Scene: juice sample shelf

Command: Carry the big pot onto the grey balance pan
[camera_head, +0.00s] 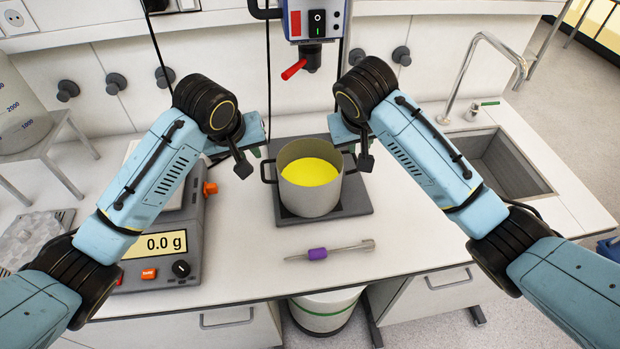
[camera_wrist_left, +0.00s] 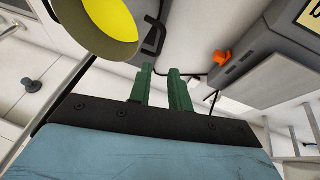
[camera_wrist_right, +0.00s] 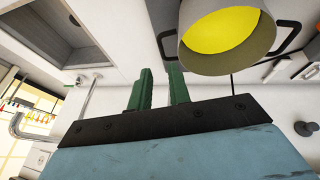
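The big pot (camera_head: 312,203) is grey, holds yellow liquid, and stands upright on a dark square plate (camera_head: 357,198). It has a black handle on each side. The balance (camera_head: 190,262) stands at the left and reads 0.0 g; my left arm hides much of its pan. My left gripper (camera_wrist_left: 160,80) is open and empty, with the pot's left handle (camera_wrist_left: 154,38) just ahead of its fingers. My right gripper (camera_wrist_right: 159,80) is open and empty, with the other handle (camera_wrist_right: 164,42) just ahead. Both grippers appear apart from the handles.
A purple-gripped tool (camera_head: 318,253) lies in front of the pot. A device with a red lever (camera_head: 294,69) hangs above and behind it. A sink (camera_head: 500,165) is at the right. A white stand (camera_head: 40,150) with a large container is at the left. A bin (camera_head: 325,310) stands below the counter.

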